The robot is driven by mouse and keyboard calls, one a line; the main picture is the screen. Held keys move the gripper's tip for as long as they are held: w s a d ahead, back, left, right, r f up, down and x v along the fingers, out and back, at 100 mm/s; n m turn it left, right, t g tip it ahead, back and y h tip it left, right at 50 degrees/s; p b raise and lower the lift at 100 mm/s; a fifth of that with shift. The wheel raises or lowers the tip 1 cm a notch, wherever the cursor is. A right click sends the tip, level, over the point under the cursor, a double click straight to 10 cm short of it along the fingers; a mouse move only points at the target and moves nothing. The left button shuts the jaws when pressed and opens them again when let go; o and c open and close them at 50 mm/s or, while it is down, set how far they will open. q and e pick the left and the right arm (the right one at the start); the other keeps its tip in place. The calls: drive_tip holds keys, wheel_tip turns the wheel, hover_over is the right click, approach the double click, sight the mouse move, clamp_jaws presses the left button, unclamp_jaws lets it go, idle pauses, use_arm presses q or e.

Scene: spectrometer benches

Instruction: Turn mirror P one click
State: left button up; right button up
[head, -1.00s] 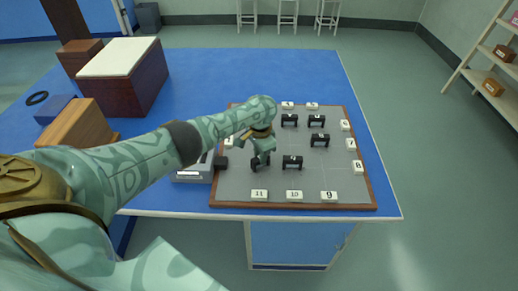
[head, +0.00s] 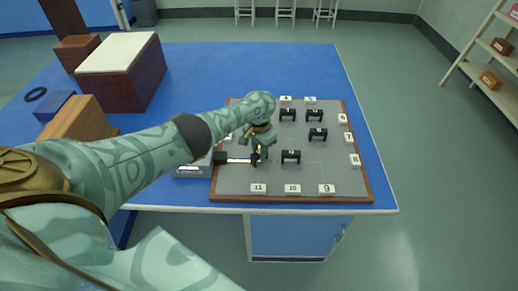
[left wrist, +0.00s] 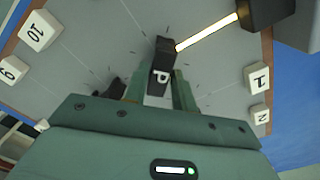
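Mirror P (left wrist: 161,78) is a small black block with a white letter P, standing on the grey board (head: 330,178). In the left wrist view it sits between the two fingers of my left gripper (left wrist: 161,88), which appear to touch its sides. In the head view my left gripper (head: 258,153) reaches down over the board's left part and mostly hides mirror P. A bright beam (left wrist: 207,33) runs from a black source box (left wrist: 268,12) to the mirror. My right gripper is not in view.
Several other black mirrors, one at front (head: 290,156) and one at right (head: 317,134), stand right of my gripper. Numbered white blocks, such as 10 (head: 292,189) and 9 (head: 326,189), line the board. A white-topped box (head: 120,75) stands at back left.

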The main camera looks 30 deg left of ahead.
sight(259, 152)
use_arm(q)
drive_tip(key=shift+o, duration=1.2)
wheel_tip(259, 152, up, 16)
drive_tip(key=p, duration=1)
drive_tip(key=shift+r, duration=0.2)
drive_tip(key=shift+f, duration=0.1)
